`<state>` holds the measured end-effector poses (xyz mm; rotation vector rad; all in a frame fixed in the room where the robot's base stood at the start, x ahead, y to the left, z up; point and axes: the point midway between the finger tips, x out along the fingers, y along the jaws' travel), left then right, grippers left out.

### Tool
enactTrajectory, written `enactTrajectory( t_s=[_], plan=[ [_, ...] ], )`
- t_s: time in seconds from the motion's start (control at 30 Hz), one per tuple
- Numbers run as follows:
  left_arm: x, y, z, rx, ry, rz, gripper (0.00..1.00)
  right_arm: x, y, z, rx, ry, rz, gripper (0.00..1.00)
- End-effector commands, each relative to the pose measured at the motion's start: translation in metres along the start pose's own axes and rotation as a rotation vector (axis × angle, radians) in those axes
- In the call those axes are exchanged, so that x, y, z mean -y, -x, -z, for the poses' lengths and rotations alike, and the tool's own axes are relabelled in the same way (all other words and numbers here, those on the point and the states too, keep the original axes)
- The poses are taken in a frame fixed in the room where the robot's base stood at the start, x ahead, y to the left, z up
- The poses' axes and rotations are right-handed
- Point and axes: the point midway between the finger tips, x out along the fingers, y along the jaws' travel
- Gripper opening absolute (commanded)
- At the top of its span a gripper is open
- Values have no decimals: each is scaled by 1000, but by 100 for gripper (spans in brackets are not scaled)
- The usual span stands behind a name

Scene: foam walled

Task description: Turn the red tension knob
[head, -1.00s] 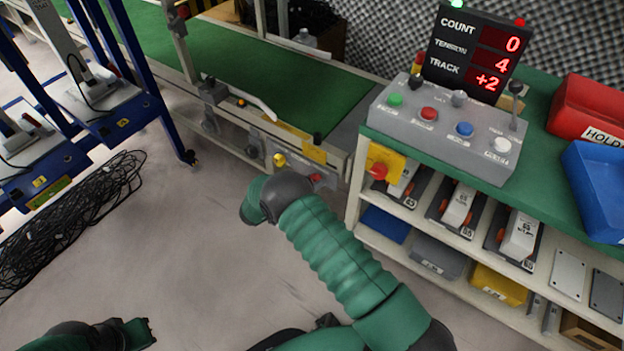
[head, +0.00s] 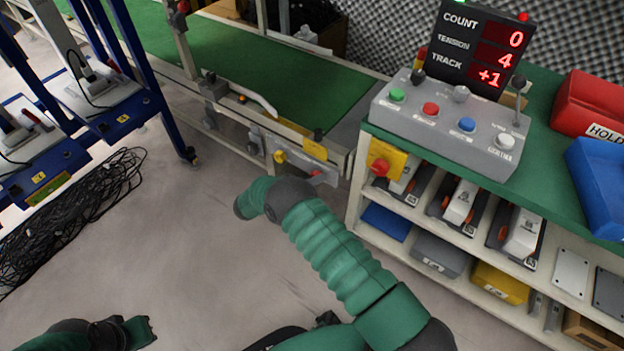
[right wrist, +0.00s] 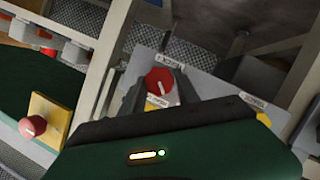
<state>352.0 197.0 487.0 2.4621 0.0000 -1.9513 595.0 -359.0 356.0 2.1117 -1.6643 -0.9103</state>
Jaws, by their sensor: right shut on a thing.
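A round red knob (right wrist: 158,80) with a white pointer line shows in the right wrist view, on a grey plate at the conveyor's end. My right gripper (right wrist: 157,86) is shut on it, with one dark finger on each side. The red knob shows small in the head view (head: 316,173), where my right arm hides most of the gripper. A yellow knob (head: 280,157) sits to its left on the same plate. My left gripper (head: 142,331) is low at the left, away from everything; its jaws are unclear. The display (head: 480,45) reads count 0, tension 4, track +1.
A grey button console (head: 445,125) stands on the green bench, with a red emergency button (head: 380,167) on a yellow box below. Red (head: 595,103) and blue (head: 600,185) bins are at the right. Black cables (head: 75,215) lie on the floor at left. The central floor is clear.

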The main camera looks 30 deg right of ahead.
Motion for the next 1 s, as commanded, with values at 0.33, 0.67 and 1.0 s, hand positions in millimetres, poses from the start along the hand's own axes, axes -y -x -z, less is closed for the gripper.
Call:
enactTrajectory(
  t_s=[0.33, 0.67, 1.0],
  plan=[
    [0, 0, 0, 0, 0, 0, 0, 1, 1, 1, -2, -2, 5, 59],
    [0, 8, 2, 0, 0, 0, 0, 0, 14, 3, -1, -1, 6, 59],
    [0, 44, 10, 0, 0, 0, 0, -1, 109, 4, -2, 0, 8, 59]
  ],
)
